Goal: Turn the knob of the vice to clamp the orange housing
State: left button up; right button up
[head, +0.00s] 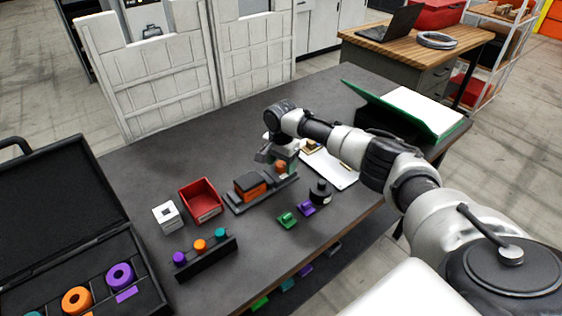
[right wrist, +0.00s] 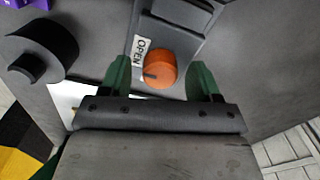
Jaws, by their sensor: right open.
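The vice (head: 262,193) is a dark grey fixture on the table, with the orange housing (head: 249,186) sitting in it in the head view. Its orange knob (right wrist: 160,70) shows in the right wrist view beside a white label reading OPEN (right wrist: 139,60). A dark mark on the knob points toward the label side. My right gripper (right wrist: 160,80) is open, with one green finger on each side of the knob and visible gaps between. In the head view my right gripper (head: 280,160) is over the right end of the vice and partly hides the knob. My left gripper is not in view.
A red bin (head: 201,201), a white block (head: 167,215) and a rack with coloured knobs (head: 206,259) stand left of the vice. Green (head: 287,220) and purple (head: 306,208) pieces and a black round object (head: 320,192) lie in front. An open black case (head: 60,215) is at left.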

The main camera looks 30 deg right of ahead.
jog(key=shift+c, duration=0.2)
jog(key=c, duration=0.9)
